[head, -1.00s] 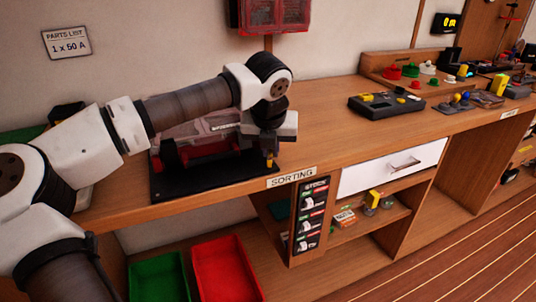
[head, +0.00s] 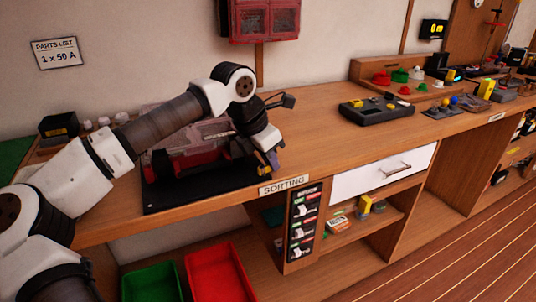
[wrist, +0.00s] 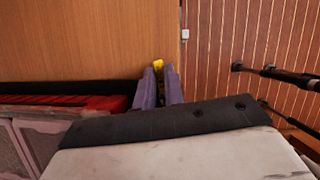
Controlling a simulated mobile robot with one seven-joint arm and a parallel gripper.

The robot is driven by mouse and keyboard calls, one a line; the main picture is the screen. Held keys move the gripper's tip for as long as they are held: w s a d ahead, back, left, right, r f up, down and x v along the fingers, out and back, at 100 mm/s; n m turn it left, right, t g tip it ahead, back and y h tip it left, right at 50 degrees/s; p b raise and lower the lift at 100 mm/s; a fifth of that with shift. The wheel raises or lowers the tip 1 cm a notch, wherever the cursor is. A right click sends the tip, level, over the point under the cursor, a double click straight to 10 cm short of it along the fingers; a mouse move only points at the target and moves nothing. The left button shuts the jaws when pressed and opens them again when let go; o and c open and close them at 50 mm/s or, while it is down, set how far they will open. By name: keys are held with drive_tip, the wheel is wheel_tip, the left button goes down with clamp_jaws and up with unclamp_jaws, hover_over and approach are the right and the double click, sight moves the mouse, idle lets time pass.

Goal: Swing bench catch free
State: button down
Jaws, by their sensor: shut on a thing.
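A red case with a clear lid (head: 205,131) lies on a black board (head: 200,192) on the wooden bench; my arm covers part of it in the head view. Its red edge (wrist: 110,103) also shows in the wrist view. My gripper (wrist: 161,82) has its two purple-grey fingers close together at the right end of the case. It is shut on a small yellow piece (wrist: 158,64), which shows between the fingertips and looks like the catch. Most of this piece is hidden, and I cannot tell how it is attached.
The bench's front edge (head: 230,191) runs just in front of the board, above a SORTING label (head: 284,185). A dark box with yellow parts (head: 377,109) stands to the right, with clear bench top between. Green (head: 152,284) and red (head: 217,273) bins sit below.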

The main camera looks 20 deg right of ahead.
drive_tip(key=shift+s+m+g+p, duration=0.2)
drive_tip(key=shift+m+g+p, duration=0.15)
drive_tip(key=shift+m, duration=0.65)
drive_tip(key=c, duration=1.5)
unclamp_jaws()
drive_tip(key=shift+r, duration=0.1)
drive_tip(key=v, duration=1.3)
drive_tip(key=shift+w+a+r, duration=0.1)
drive_tip(key=shift+a+r, duration=0.1)
drive_tip(key=shift+r, duration=0.1)
drive_tip(key=shift+d, duration=0.1)
